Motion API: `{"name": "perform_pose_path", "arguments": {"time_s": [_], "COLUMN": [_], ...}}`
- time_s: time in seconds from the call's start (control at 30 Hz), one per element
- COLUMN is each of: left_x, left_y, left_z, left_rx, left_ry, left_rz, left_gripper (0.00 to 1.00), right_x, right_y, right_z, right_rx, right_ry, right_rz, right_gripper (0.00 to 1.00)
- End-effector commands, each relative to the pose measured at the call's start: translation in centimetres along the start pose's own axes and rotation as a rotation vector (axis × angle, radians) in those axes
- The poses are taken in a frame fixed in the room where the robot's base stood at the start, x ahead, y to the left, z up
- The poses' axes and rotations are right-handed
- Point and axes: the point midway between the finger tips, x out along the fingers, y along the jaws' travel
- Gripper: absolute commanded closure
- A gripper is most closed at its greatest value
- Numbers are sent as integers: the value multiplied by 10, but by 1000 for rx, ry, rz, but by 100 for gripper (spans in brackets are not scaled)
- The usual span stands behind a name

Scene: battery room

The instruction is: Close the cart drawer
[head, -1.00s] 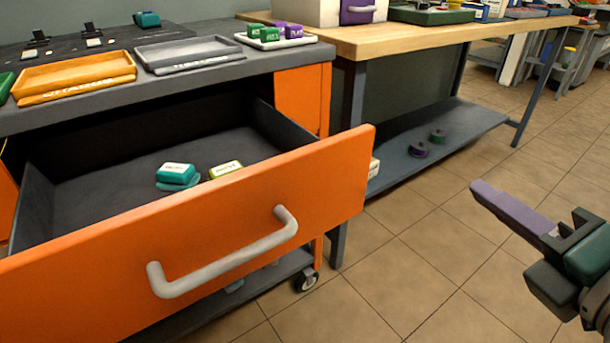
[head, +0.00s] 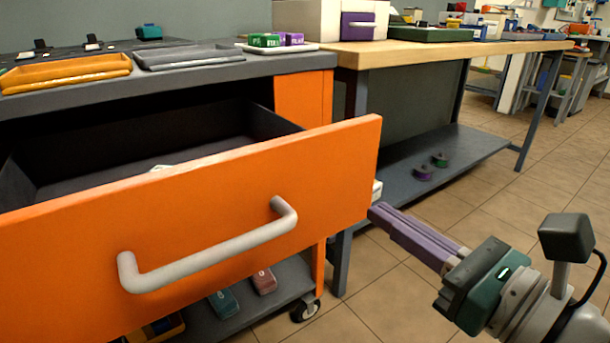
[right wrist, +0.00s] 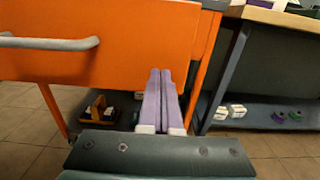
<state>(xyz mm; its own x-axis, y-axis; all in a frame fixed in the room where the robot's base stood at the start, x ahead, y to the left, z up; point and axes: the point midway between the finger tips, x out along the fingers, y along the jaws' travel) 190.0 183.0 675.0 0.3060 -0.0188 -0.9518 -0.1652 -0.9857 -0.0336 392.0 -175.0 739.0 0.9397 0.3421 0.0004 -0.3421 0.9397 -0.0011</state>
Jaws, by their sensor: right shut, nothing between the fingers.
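The cart drawer (head: 205,205) stands pulled out of the grey-topped cart, its orange front facing me with a grey bar handle (head: 210,248). It also shows in the right wrist view (right wrist: 140,45). The inside is mostly hidden behind the front; only the top of a pale item shows. My right gripper (head: 376,211) is shut and empty, its purple fingers pointing at the right end of the drawer front. In the right wrist view its fingertips (right wrist: 160,72) overlap the lower right part of the front; I cannot tell whether they touch. My left gripper is not in view.
The cart top (head: 200,78) holds an orange tray (head: 68,70), a grey tray (head: 190,53) and green and purple boxes. A wooden workbench (head: 430,50) with a lower shelf (head: 440,158) stands to the right. The tiled floor at right is open.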

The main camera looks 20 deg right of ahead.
Motion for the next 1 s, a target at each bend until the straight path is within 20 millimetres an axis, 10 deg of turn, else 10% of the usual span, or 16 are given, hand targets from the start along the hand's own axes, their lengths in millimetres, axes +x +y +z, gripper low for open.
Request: {"name": "perform_pose_path", "arguments": {"time_s": [0.3, 1.0], "left_x": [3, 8], "left_y": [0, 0], "left_z": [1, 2], "left_rx": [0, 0], "left_ry": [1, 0], "left_rz": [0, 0], "left_gripper": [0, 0], "right_x": [38, 48], "right_y": [0, 0], "right_z": [0, -1], "right_rx": [0, 1], "right_ry": [-1, -1], "right_rz": [0, -1], "right_gripper": [100, 100]}}
